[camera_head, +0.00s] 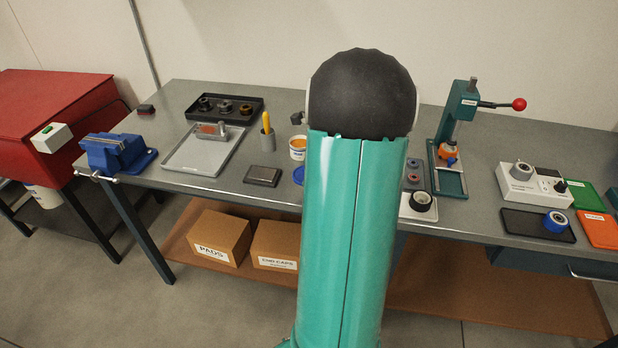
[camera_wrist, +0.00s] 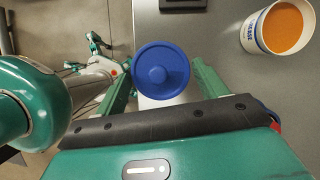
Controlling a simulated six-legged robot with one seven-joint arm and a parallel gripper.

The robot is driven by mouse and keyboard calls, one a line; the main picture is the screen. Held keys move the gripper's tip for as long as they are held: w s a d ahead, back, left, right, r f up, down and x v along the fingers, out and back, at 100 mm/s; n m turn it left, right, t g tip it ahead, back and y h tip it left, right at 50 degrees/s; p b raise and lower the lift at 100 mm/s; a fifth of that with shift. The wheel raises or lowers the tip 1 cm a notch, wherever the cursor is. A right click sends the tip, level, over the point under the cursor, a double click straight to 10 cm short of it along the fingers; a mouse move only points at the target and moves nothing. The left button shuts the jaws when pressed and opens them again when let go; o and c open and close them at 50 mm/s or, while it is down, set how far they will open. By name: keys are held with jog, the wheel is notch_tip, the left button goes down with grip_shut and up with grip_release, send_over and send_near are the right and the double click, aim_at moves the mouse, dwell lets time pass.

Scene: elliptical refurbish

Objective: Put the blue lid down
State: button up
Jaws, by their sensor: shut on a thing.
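The blue lid (camera_wrist: 160,70) is a round disc with a raised knob, held between the two fingers of my gripper (camera_wrist: 158,82) in the wrist view. My gripper is shut on it. The lid shows over the table's edge in that view, and its height above the top cannot be told. In the head view only a sliver of the lid (camera_head: 298,175) shows at the left side of my arm, which hides my gripper. The open grease tub (camera_wrist: 277,27), white with orange contents, stands on the table to the upper right; the tub also shows in the head view (camera_head: 298,154).
The grey workbench (camera_head: 225,183) has bare top around the tub. A dark flat block (camera_head: 262,176) lies left of the lid. A green press (camera_head: 452,140) stands right.

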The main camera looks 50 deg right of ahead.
jog(key=shift+w+d+f, duration=0.3)
jog(key=shift+d+f, duration=0.1)
jog(key=shift+f, duration=0.2)
jog(key=shift+w+d+f, duration=0.3)
jog(key=shift+d+f, duration=0.05)
jog(key=shift+f, duration=0.25)
jog(key=shift+w+d+f, duration=0.1)
jog(key=shift+w+f, duration=0.05)
jog(key=shift+f, duration=1.55)
jog(key=shift+f, duration=0.1)
jog(key=o, duration=0.9)
jog(key=shift+o, duration=0.2)
